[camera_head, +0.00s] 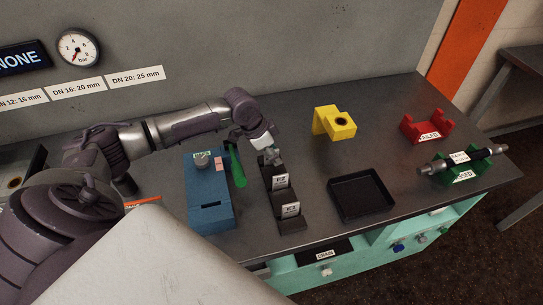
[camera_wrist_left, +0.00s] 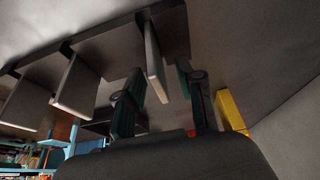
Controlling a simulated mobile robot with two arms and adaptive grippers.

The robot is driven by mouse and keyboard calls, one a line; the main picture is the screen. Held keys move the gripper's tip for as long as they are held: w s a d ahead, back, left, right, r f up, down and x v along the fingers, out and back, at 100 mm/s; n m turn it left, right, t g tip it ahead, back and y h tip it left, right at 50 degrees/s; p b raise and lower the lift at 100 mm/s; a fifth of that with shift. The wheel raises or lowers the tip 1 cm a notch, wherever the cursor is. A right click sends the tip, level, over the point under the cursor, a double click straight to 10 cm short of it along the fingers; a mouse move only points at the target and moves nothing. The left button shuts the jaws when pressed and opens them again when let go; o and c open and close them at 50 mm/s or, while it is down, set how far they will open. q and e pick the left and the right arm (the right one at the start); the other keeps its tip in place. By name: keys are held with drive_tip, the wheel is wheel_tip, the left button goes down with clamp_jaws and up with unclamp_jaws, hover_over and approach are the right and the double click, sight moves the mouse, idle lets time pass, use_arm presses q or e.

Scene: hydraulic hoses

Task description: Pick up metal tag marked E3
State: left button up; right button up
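A dark stepped rack (camera_head: 290,226) stands at the middle of the bench, with tags E2 (camera_head: 281,181) and E1 (camera_head: 290,209) facing the head camera. My left gripper (camera_head: 255,160) is at the rack's far end, over the rear place; no E3 marking is readable there. In the left wrist view its two green-padded fingers (camera_wrist_left: 163,92) are apart. An upright plate (camera_wrist_left: 155,62) reaches down between them, nearer the left finger, with no clear grip on it. Its marking is hidden. My right gripper is not in view.
A blue box (camera_head: 208,190) stands close left of the rack. An empty black tray (camera_head: 361,194) lies right of it. A yellow block (camera_head: 334,122), red cradle (camera_head: 425,126) and green cradle holding a hose (camera_head: 462,160) stand farther right.

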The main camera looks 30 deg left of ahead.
use_arm(q)
drive_tip(key=shift+w+d+f, duration=0.15)
drive_tip(key=shift+w+f, duration=0.05)
drive_tip(key=shift+f, duration=0.45)
clamp_jaws()
drive_tip(key=shift+r, duration=0.1)
